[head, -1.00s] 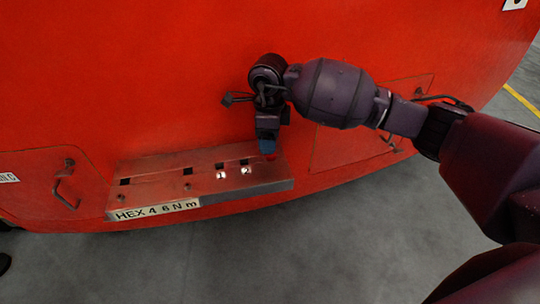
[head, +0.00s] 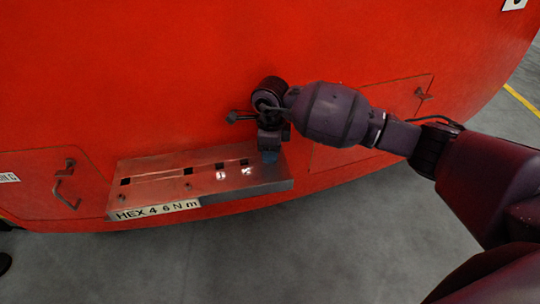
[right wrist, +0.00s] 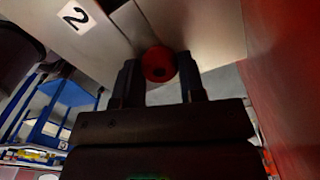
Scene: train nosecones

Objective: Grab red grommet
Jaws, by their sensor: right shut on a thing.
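The red grommet (right wrist: 158,64) is round with a dark centre. In the right wrist view it sits between the two dark fingers of my right gripper (right wrist: 160,82), which is shut on it. In the head view my right gripper (head: 269,156) points down at the right end of the metal shelf (head: 150,190), and the grommet is hidden there. Whether the grommet still touches the shelf is unclear. My left gripper is out of view.
The shelf has square holes, slots and a "HEX 4 6 N m" label (head: 158,210). It is set against the large red nosecone (head: 130,70). Hatches with handles (head: 66,184) flank it. Blue racking (right wrist: 70,100) shows in the right wrist view. The grey floor (head: 330,250) is clear.

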